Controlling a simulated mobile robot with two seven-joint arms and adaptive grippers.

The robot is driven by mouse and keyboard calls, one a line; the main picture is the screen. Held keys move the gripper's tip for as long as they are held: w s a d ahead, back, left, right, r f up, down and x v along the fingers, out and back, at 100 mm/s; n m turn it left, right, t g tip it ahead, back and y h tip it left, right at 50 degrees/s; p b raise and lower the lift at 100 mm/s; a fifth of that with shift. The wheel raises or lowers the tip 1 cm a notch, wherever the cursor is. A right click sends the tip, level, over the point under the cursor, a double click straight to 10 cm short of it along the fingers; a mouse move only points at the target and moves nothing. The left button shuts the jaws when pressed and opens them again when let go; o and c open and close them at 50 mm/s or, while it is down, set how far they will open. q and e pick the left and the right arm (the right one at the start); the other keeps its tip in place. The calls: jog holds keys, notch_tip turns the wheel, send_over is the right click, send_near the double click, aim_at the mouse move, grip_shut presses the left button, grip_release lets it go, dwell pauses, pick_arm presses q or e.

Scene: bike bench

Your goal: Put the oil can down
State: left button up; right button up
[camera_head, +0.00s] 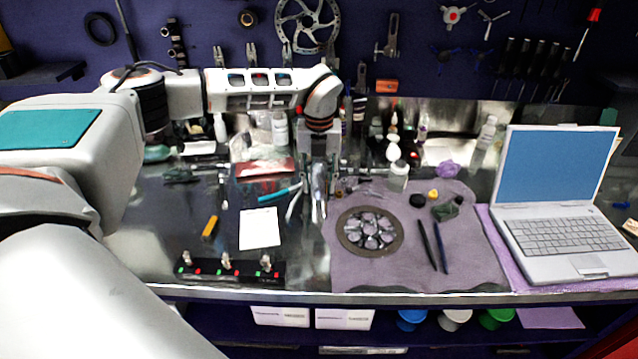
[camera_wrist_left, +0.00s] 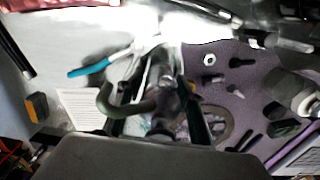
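My left gripper (camera_head: 318,178) points down over the steel bench, just left of the purple mat. In the left wrist view (camera_wrist_left: 160,85) its fingers are around a dark, shiny body with a curved, hook-like part, which I take to be the oil can (camera_wrist_left: 163,100). In the head view a narrow silvery piece of it (camera_head: 318,203) shows below the hand; the rest is hidden by the gripper. I cannot tell whether its base touches the bench. My right gripper is in neither view.
The purple mat (camera_head: 450,268) holds a round cassette (camera_head: 370,232), dark tools and small parts. A white paper (camera_head: 260,228) and a blue-handled tool (camera_head: 279,193) lie left of the gripper. Bottles stand behind; a laptop (camera_head: 560,200) is at right. Bare bench shows in front.

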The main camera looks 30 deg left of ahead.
pick_arm(q)
notch_tip(320, 180, up, 12)
jog(key=shift+f+b, duration=0.15)
jog(key=shift+b, duration=0.45)
